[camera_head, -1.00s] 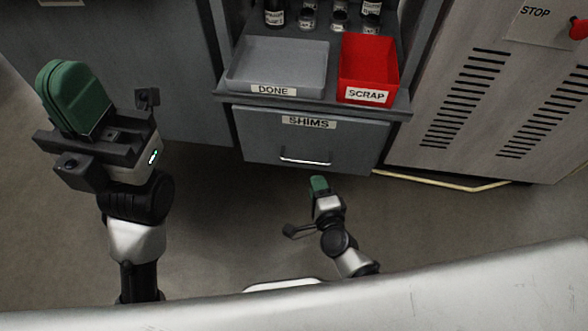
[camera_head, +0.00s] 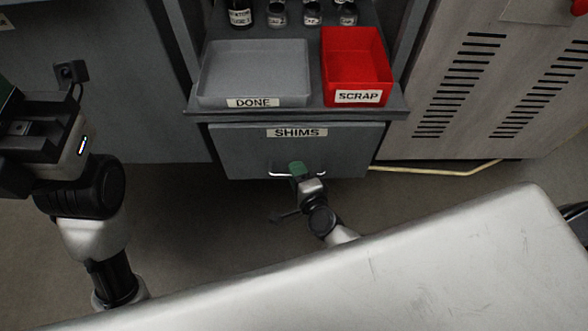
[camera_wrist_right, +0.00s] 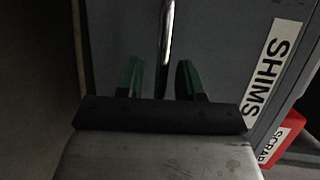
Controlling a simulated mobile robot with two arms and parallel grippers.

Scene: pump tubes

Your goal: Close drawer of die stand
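The die stand's drawer (camera_head: 240,152) is grey, labelled SHIMS, and sits under the stand's top in the head view. I see no drawer interior; its front looks about level with the top's edge. Its metal handle (camera_head: 281,174) is low on the front. My right gripper (camera_head: 298,169) is at the handle. In the right wrist view the green fingers of the right gripper (camera_wrist_right: 159,78) are apart, with the handle bar (camera_wrist_right: 167,40) between and beyond them. My left gripper (camera_head: 8,100) is cut off at the left edge, away from the stand.
On the stand's top (camera_head: 190,106) are a grey DONE tray (camera_head: 253,101) and a red SCRAP bin (camera_head: 355,82), with several dark bottles behind. A vented cabinet (camera_head: 440,60) stands right. A pale cable (camera_head: 460,170) lies on the floor. The floor before the drawer is otherwise clear.

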